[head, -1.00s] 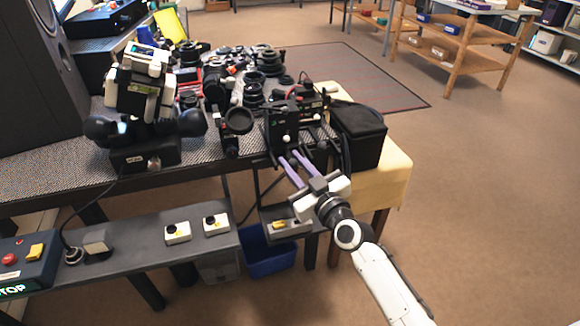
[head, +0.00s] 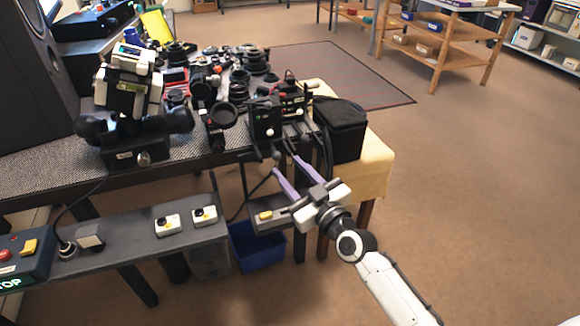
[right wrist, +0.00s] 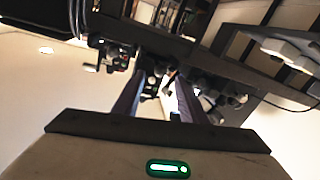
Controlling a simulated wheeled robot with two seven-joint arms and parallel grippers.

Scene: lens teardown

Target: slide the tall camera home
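A tall black box-shaped camera (head: 265,121) with a pale knob stands upright at the front edge of the bench; I take it as the tall camera, though several black devices crowd there. My right gripper (head: 285,165) has two purple fingers spread apart with nothing between them. Its tips are just below and in front of the bench edge, under the camera, apart from it as far as I can tell. In the right wrist view the fingers (right wrist: 158,85) point toward dark, blurred equipment. My left gripper is not in view.
A black case (head: 341,128) sits right of the camera on a yellow-topped surface (head: 376,165). Lenses crowd the bench behind. A lower shelf (head: 130,238) holds small switch boxes, with a blue bin (head: 257,247) underneath. Open floor lies to the right.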

